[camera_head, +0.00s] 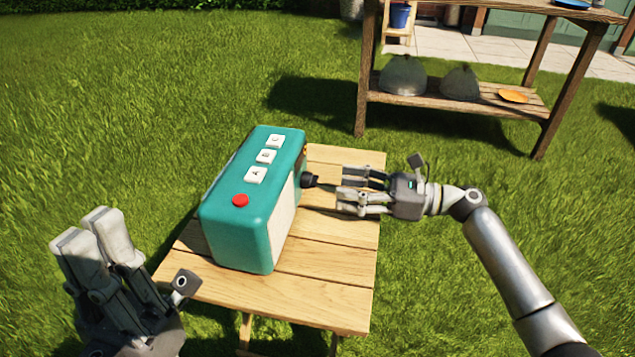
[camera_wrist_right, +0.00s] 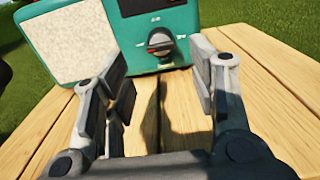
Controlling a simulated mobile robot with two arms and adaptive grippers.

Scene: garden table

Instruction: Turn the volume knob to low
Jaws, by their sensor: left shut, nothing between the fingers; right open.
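A teal radio (camera_head: 250,205) stands on the slatted wooden table, with three white buttons lettered A, B and C and a red button on top. Its black volume knob (camera_head: 309,180) sticks out from the side facing right. In the right wrist view the knob (camera_wrist_right: 160,42) has a pale pointer and small marks around it. My right gripper (camera_head: 345,190) is open, facing the knob from a short distance, its fingers (camera_wrist_right: 160,90) apart on either side and not touching it. My left gripper (camera_head: 88,230) is shut and empty, left of the table and apart from the radio.
The small wooden table (camera_head: 330,262) has bare boards in front of and behind the radio. A wooden shelf bench (camera_head: 450,105) with grey domed items stands on the grass at the back right. A pale speaker panel (camera_wrist_right: 70,55) is beside the knob.

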